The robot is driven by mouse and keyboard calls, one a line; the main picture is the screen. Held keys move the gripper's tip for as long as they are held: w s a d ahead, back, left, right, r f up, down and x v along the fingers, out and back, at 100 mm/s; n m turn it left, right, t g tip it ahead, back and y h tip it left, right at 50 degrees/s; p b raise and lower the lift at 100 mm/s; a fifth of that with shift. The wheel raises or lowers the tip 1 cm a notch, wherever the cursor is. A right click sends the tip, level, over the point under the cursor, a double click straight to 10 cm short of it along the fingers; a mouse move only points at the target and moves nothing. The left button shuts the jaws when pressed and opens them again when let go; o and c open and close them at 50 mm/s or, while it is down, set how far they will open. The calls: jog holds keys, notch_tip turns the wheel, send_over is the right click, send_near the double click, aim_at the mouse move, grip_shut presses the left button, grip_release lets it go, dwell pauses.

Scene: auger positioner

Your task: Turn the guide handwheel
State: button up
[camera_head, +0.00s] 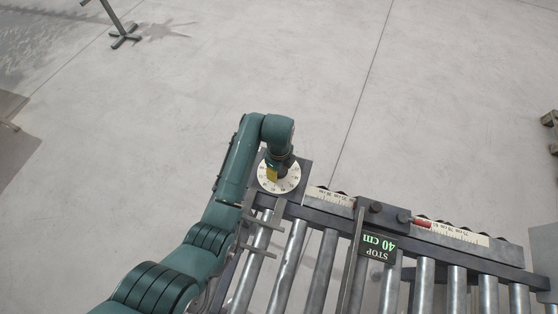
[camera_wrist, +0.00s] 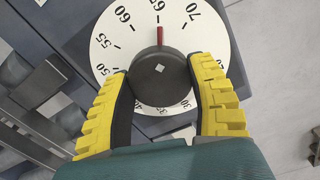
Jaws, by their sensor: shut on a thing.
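A red mark on the dial stands at the knob's top, between the printed 60 and 70, in the wrist view. My gripper (camera_wrist: 163,85) has its yellow ribbed fingers on the left and right sides of the knob, shut on it. In the head view the white dial (camera_head: 278,187) sits at the conveyor's upper left end, and my gripper (camera_head: 273,172) is over it, hiding most of the knob.
A roller conveyor (camera_head: 328,262) runs right from the dial. A ruled scale (camera_head: 455,232) lies along its far rail. A stop block with a green-lettered "STOP 40 cm" sign (camera_head: 377,246) stands across the rollers. The floor beyond is clear, with a metal stand (camera_head: 122,35) far off.

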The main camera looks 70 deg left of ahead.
jog(key=n+p, duration=0.3)
jog(key=n, duration=0.2)
jog(key=shift+s+d+n, duration=0.1)
jog(key=shift+n, duration=0.2)
jog(key=n+p, duration=0.2)
jog(key=n, duration=0.4)
jog(key=shift+f, duration=0.15)
jog(key=n+p, duration=0.1)
jog(key=n, duration=0.5)
jog(key=shift+n, duration=0.3)
jog(key=n, duration=0.5)
jog(key=shift+n+p, duration=0.3)
jog(key=shift+p, duration=0.1)
jog(key=n, duration=0.6)
jog(key=shift+f, duration=0.1)
jog(key=n, duration=0.6)
jog(key=shift+n, duration=0.3)
jog(key=n, duration=0.6)
jog(key=shift+p, duration=0.3)
jog(key=n, duration=0.5)
jog(key=shift+n, duration=0.4)
